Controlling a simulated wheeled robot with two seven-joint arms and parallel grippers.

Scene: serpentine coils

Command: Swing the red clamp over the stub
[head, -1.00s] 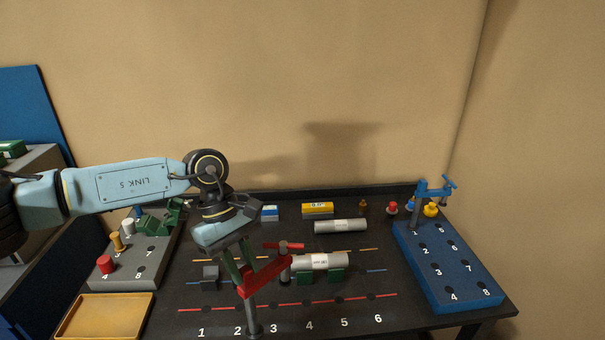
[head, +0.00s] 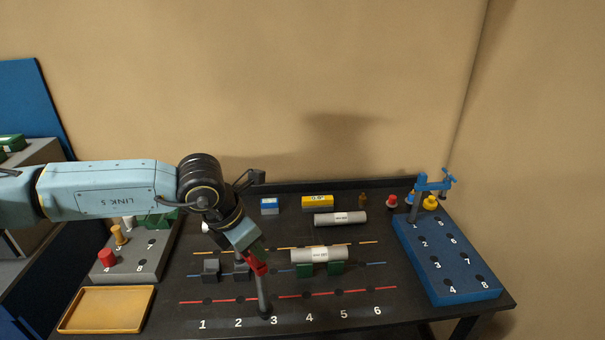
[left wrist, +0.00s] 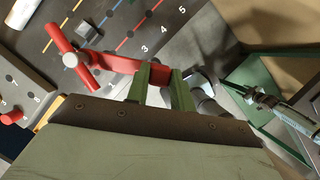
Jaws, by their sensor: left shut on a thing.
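The red clamp (head: 257,264) is mounted on a grey upright post (head: 264,295) near number 3 on the dark board. My left gripper (head: 250,250) is shut on its red bar. The left wrist view shows the two green fingers (left wrist: 163,88) around the bar, with the clamp's red T-handle (left wrist: 78,60) at its free end. My gripper hides the handle in the head view. My right gripper is not in view.
A second silver cylinder (head: 340,219) lies farther back, near a yellow box (head: 317,201). A blue block with numbered holes (head: 450,265) and a blue clamp (head: 432,184) stands at right. An orange tray (head: 105,310) and grey peg block (head: 150,265) are at left.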

